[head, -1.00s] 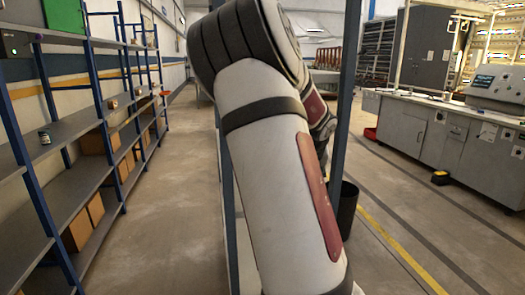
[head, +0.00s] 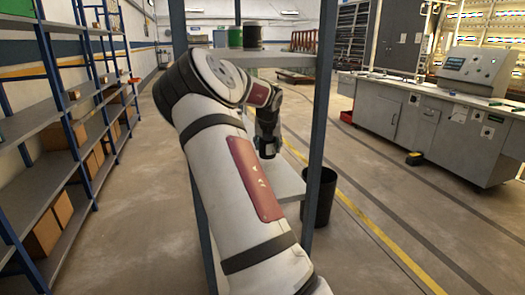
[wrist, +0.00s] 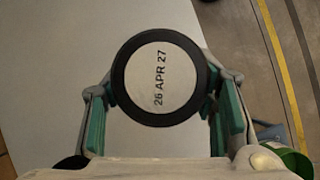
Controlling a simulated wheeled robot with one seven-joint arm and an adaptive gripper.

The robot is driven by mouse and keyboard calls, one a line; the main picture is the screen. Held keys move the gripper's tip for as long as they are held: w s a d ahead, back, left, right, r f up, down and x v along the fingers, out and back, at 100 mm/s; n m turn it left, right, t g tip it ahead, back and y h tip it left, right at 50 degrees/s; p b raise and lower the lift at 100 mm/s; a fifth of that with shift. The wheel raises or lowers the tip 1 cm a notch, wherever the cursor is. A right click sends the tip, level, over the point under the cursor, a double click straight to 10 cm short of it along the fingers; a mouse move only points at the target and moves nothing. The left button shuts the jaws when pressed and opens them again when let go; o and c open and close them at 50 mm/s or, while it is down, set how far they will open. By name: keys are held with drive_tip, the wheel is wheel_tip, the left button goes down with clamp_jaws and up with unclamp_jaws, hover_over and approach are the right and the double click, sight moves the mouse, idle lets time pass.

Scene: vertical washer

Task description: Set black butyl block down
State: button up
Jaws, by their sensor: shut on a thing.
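The black butyl block appears to be the round black piece (wrist: 117,84) in the wrist view, with a pale disc on top reading "26 APR 27". My gripper (wrist: 160,100) is shut on it, with green finger pads on its left and right sides. Below it is a plain pale grey shelf surface (wrist: 50,60); I cannot tell whether the block touches it. In the head view my gripper (head: 267,140) is dark and small inside the blue-framed rack, close to the middle shelf (head: 285,178). My arm hides much of that shelf.
The rack's upper shelf (head: 285,58) has a dark can (head: 252,36) and a green item (head: 234,38). The rack's right post (head: 321,120) stands beside my gripper. A black bin (head: 322,198) is on the floor to the right. Shelving with boxes (head: 45,237) lines the left wall.

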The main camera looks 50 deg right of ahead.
sight(263, 150)
drive_tip(key=w, duration=0.1)
drive_tip(key=w+d, duration=0.1)
drive_tip(key=w, duration=0.1)
drive_tip(key=shift+w+d+f, duration=0.15)
drive_tip(key=shift+w+d, duration=0.05)
drive_tip(key=shift+d, duration=0.1)
drive_tip(key=shift+f+p, duration=0.3)
drive_tip(key=shift+f, duration=1.45)
drive_tip(key=shift+f, duration=0.15)
drive_tip(key=o, duration=1.4)
